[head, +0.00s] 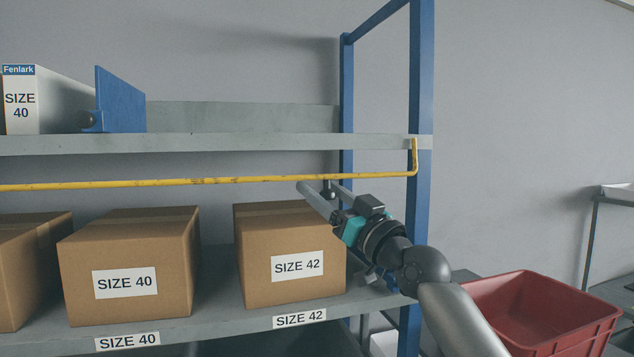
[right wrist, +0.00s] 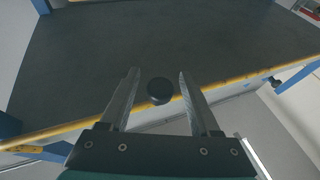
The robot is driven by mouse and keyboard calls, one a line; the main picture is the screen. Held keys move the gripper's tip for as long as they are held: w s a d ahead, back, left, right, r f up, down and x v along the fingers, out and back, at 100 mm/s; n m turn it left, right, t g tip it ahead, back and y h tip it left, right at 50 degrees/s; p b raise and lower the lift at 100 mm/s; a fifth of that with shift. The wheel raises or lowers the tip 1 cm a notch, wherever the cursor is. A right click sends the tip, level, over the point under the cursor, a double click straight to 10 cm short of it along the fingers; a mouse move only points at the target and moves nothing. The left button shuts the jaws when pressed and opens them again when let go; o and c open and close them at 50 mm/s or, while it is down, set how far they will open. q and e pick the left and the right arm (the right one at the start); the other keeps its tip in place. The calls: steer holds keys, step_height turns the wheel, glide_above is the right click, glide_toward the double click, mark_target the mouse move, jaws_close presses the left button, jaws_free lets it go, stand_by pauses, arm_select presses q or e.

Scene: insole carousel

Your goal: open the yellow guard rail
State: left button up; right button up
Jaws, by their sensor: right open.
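The yellow guard rail (head: 150,184) runs level across the front of the shelving, below the upper shelf edge. Its right end bends up to the shelf by the blue post. My right gripper (head: 319,187) is open at the rail there. In the right wrist view, the knob (right wrist: 159,91) shows between the open fingers (right wrist: 158,76), with the yellow rail (right wrist: 60,131) passing behind them. I cannot tell whether the fingers touch the knob. My left gripper is out of view.
Cardboard boxes marked SIZE 40 (head: 165,240) and SIZE 42 (head: 265,225) stand on the lower shelf, close below the rail. The upper shelf (head: 230,143) holds a white Fenlark box (head: 50,90) and a blue divider (head: 122,98). A red bin (head: 545,320) stands at lower right.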

steer(key=shift+x, duration=0.85)
jaws_close()
stand_by(1.0)
